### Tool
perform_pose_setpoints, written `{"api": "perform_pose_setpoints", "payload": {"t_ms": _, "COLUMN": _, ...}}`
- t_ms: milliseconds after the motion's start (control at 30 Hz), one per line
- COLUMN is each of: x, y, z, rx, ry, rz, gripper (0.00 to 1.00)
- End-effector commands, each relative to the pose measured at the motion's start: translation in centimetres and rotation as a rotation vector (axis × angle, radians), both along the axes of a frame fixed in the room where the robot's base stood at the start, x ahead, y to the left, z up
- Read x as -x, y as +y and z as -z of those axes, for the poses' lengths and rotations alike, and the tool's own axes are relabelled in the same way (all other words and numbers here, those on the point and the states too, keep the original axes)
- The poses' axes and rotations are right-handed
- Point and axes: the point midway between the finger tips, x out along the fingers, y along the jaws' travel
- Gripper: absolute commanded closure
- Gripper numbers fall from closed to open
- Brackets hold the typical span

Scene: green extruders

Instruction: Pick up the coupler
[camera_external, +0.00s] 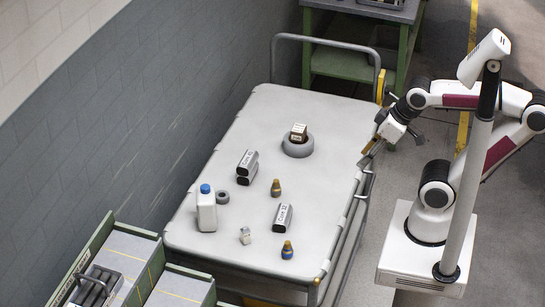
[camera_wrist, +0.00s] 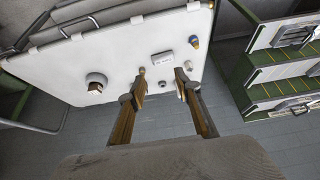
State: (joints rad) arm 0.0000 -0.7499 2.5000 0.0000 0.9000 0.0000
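A small silvery fitting (camera_external: 245,235), which may be the coupler, stands near the front end of the pale cart top; I cannot be sure from its size. A dark grey ring (camera_external: 222,197) lies beside the white jug. My gripper (camera_external: 368,152) is beyond the cart's right edge, well apart from both. In the wrist view my gripper (camera_wrist: 160,82) has its two fingers spread with nothing between them. The fingers cover part of the cart top there.
Rails edge the cart. Green-framed shelving (camera_external: 180,285) stands at lower left.

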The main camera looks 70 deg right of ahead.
Motion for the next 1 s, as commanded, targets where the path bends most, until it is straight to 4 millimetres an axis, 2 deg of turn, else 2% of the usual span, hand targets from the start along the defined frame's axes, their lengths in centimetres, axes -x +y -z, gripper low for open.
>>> {"api": "perform_pose_setpoints", "payload": {"t_ms": 367, "x": 0.00, "y": 0.00, "z": 0.00, "rx": 0.000, "ry": 0.000, "rz": 0.000, "gripper": 0.67}}
{"api": "perform_pose_setpoints", "payload": {"t_ms": 400, "x": 0.00, "y": 0.00, "z": 0.00, "rx": 0.000, "ry": 0.000, "rz": 0.000, "gripper": 0.59}}
{"api": "perform_pose_setpoints", "payload": {"t_ms": 433, "x": 0.00, "y": 0.00, "z": 0.00, "rx": 0.000, "ry": 0.000, "rz": 0.000, "gripper": 0.58}}
{"api": "perform_pose_setpoints", "payload": {"t_ms": 833, "x": -0.01, "y": 0.18, "z": 0.04, "rx": 0.000, "ry": 0.002, "rz": -0.008, "gripper": 0.58}}
{"api": "perform_pose_setpoints", "payload": {"t_ms": 1000, "x": -0.21, "y": 0.58, "z": 0.90, "rx": 0.000, "ry": 0.040, "rz": -0.026, "gripper": 0.58}}
